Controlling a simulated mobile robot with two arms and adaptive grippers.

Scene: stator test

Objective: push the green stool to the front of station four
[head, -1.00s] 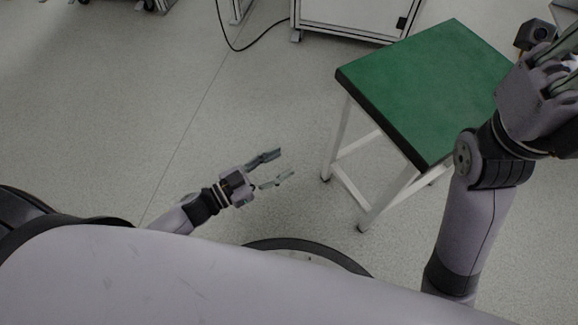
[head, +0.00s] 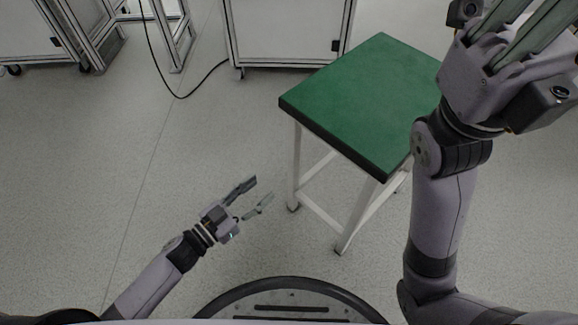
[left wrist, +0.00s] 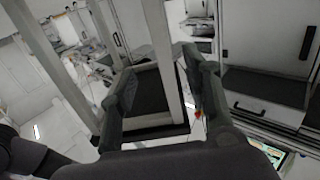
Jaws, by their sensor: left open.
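The green stool (head: 365,100) has a flat green top with a dark edge and white legs. It stands upright on the floor right of centre in the head view. My left gripper (head: 262,188) is open and empty, low and to the left of the stool's near legs, with a visible gap between them in the picture. In the left wrist view the open fingers frame white bars (left wrist: 163,60) that look like stool legs. My right gripper (head: 520,30) is above the stool's right side and hides part of its top. Its fingertips are cut off by the picture edge.
A white cabinet (head: 285,35) on casters stands behind the stool, with another cabinet (head: 50,35) at the far left. A black cable (head: 175,95) lies on the floor between them. The floor (head: 110,140) left of the stool is clear. No station number is readable.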

